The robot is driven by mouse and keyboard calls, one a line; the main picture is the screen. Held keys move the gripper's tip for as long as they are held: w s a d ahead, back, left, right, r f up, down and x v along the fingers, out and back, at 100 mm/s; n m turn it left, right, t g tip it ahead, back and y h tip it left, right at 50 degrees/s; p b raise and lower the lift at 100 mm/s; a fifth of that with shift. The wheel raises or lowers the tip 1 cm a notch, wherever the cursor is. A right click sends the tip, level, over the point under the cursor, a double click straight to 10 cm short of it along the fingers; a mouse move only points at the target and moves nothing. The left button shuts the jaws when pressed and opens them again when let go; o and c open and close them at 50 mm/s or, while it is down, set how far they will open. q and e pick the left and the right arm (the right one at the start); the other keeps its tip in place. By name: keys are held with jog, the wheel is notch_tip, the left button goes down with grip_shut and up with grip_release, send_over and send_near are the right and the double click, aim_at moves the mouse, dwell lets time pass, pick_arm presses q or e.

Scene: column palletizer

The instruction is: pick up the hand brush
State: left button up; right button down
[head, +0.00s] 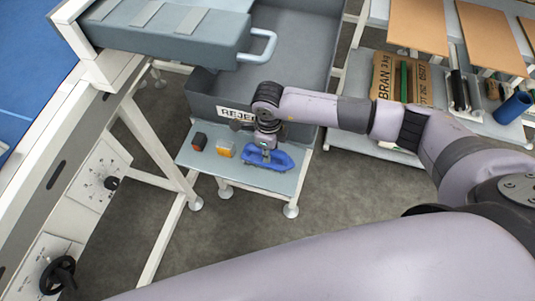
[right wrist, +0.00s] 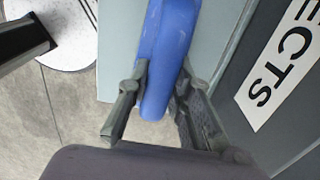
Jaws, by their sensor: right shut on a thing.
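The blue hand brush (head: 279,162) lies at the front right of the small grey shelf. My right gripper (head: 266,148) comes down onto it from above, shut on its blue body. In the right wrist view the blue brush (right wrist: 166,50) runs up between the two dark fingers of my right gripper (right wrist: 160,82), one finger on each side. In the head view the wrist hides part of the brush. I cannot tell whether the brush still touches the shelf. My left gripper is not in view.
On the shelf (head: 215,172), left of the brush, are an orange-yellow block (head: 225,149) and a dark block with red (head: 199,141). A grey reject bin (head: 205,97) stands behind. A rack at right holds a brown sack (head: 384,78) and a blue cylinder (head: 513,107).

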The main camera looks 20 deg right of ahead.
jog(key=shift+a+r+b, duration=0.1)
jog(key=shift+r+b, duration=0.1)
jog(key=shift+b, duration=0.2)
notch_tip(320, 180, up, 7)
jog(key=shift+s+f+b, duration=0.15)
jog(key=shift+b, duration=0.95)
jog(key=s+a+b, duration=0.4)
jog(key=s+a, duration=0.7)
jog(key=s, duration=0.5)
jog(key=shift+s, duration=0.15)
jog(key=c, duration=2.1)
grip_release()
grip_shut()
